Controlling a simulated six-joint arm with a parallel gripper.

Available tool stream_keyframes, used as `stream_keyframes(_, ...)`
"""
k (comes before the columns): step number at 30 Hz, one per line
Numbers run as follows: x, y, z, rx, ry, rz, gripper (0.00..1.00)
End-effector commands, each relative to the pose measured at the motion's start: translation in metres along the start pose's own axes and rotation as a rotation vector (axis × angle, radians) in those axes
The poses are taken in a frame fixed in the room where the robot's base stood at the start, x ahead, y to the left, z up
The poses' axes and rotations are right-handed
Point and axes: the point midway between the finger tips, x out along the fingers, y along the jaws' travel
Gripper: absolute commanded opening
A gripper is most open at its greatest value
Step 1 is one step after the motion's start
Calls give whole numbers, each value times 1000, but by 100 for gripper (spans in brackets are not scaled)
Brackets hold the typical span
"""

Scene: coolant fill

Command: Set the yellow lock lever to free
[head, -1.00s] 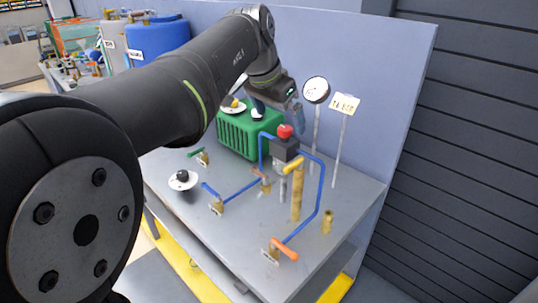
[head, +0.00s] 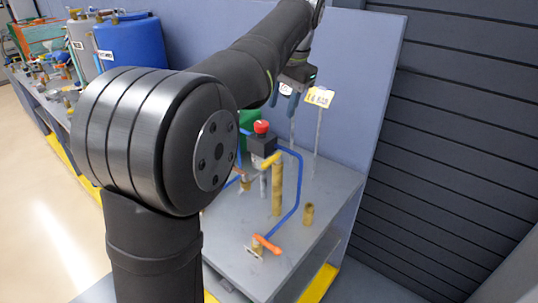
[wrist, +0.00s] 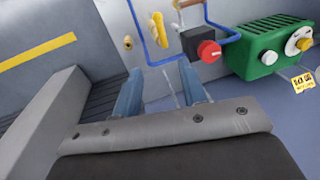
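The yellow lock lever (head: 271,161) sits at the top of a tall brass post (head: 277,190), beside a black box (head: 262,146) with a red knob (head: 261,127). In the wrist view the yellow lever (wrist: 158,27) is beyond my fingers, left of the red knob (wrist: 209,51). My gripper (head: 284,103) is above and behind the lever, near the back panel, apart from it. In the wrist view its two blue fingers (wrist: 161,84) are spread with nothing between them. I cannot read the lever's setting from any marking.
Blue pipe (head: 298,185) loops around the post's right side. An orange lever (head: 267,244) and a short brass fitting (head: 308,213) stand on the grey bench (head: 330,205). A sign (head: 320,96) on a rod is close to my gripper. My arm hides the bench's left part. The green unit (wrist: 262,50) shows in the wrist view.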

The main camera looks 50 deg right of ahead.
Motion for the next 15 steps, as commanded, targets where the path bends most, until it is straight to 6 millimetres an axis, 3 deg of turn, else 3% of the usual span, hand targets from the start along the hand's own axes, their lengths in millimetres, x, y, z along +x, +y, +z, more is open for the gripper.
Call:
stream_keyframes(5, 17, 0, 0, -2, -8, -3, 39)
stream_keyframes(15, 89, 0, 1, -1, -8, -1, 39)
